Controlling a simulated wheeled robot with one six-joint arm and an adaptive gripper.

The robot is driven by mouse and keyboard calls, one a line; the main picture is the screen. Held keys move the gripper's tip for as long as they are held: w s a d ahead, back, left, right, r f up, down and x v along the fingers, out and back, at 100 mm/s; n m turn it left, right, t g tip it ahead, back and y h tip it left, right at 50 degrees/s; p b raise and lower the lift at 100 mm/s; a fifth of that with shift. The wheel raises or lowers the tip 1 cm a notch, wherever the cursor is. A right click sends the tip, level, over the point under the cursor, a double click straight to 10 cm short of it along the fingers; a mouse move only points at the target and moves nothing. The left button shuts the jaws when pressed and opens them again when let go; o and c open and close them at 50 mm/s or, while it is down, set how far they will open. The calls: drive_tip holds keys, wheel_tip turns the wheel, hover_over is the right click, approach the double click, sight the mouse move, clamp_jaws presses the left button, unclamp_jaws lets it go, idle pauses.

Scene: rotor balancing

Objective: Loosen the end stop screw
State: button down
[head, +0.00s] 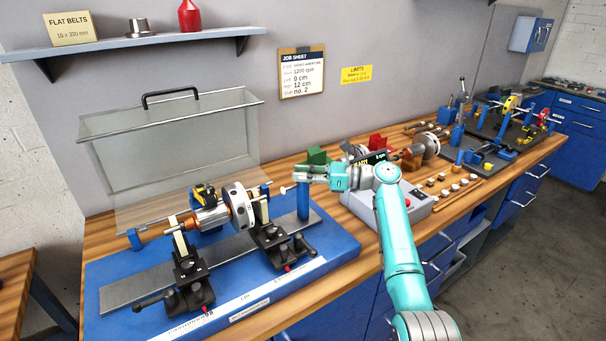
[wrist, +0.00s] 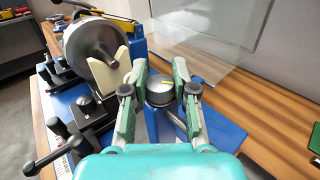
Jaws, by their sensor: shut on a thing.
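The end stop is a blue post (head: 303,203) at the right end of the balancing stand, with a pale-tipped pin (head: 284,189) pointing left toward the rotor shaft. The end stop screw (wrist: 159,92) is a round grey knob with a yellow mark on top of the post, seen in the wrist view. My gripper (head: 305,175) is at the top of the post and hides the knob in the head view. In the wrist view its green fingers (wrist: 160,102) are on either side of the knob, shut on it.
The rotor (head: 238,206) rests on the stand's two supports, left of my gripper. A raised clear guard (head: 170,160) stands behind it. A grey control box (head: 420,208) is to the right. Several tools and parts lie along the bench farther right.

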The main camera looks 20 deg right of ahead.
drive_tip(key=c, duration=0.9)
unclamp_jaws()
drive_tip(key=v, duration=1.2)
drive_tip(key=shift+f, duration=0.1)
